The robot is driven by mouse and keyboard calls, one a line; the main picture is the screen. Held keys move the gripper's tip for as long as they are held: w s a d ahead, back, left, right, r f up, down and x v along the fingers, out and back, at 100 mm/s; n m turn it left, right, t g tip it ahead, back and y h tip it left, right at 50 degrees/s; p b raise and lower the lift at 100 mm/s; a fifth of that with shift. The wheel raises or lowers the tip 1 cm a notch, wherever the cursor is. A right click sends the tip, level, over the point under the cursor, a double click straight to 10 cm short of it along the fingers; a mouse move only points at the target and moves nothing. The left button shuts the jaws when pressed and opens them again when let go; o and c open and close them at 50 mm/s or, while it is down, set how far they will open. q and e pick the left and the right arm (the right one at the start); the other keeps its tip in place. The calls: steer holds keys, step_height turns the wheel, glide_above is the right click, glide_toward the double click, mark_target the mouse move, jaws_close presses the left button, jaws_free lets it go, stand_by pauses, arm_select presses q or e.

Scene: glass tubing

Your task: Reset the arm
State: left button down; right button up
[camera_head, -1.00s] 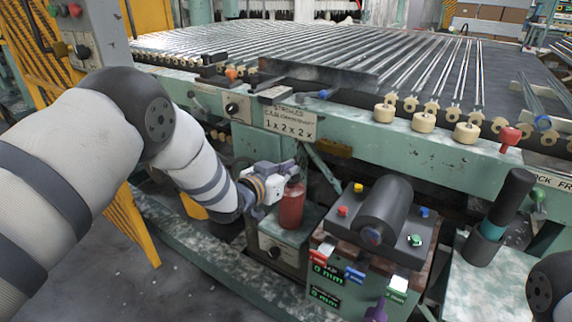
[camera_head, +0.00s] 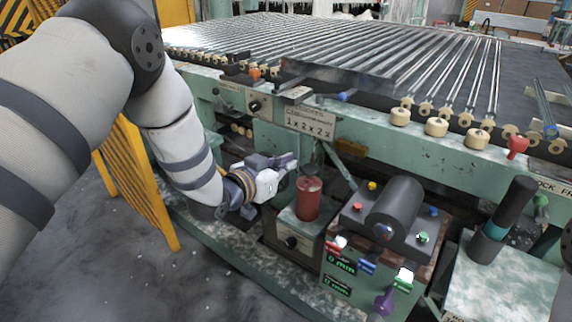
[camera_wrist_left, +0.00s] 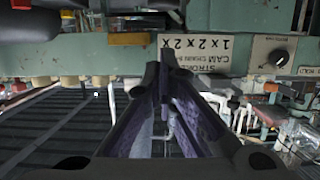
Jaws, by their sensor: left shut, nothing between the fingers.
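My left arm (camera_head: 180,130) comes in from the left in the head view and reaches down to the front of the green machine. My left gripper (camera_head: 287,163) is shut and empty, in front of the machine. It is up and to the left of a red cylinder (camera_head: 309,200) and appears apart from it. In the left wrist view the dark purple fingers (camera_wrist_left: 164,77) meet at their tips with nothing between them. My right gripper is not in view; only a dark joint of my right arm (camera_head: 566,245) shows at the right edge.
The green machine (camera_head: 430,158) carries a bed of glass tubes (camera_head: 330,45) and a "1 x 2 x 2 x" label (camera_head: 310,122). A control box (camera_head: 350,270) with coloured buttons stands at front right. A yellow barrier (camera_head: 145,190) is at left. Grey floor (camera_head: 120,270) is free at lower left.

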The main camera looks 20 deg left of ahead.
stand_by(0.3)
arm_select(q)
steer(key=s+a+f+n+g+y, duration=0.3)
steer(key=s+f+g, duration=0.4)
steer(key=s+f, duration=1.2)
steer(key=s+a+f+n+g+y, duration=0.1)
steer(key=s+g, duration=0.8)
steer(key=s, duration=2.2)
step_height(320, 180, down, 3)
steer(key=shift+s+a+f+g+y, duration=0.1)
steer(key=shift+s+a+g+y, duration=0.4)
steer(key=shift+a, duration=0.55)
steer(key=shift+w+t, duration=0.2)
steer(key=shift+t, duration=0.1)
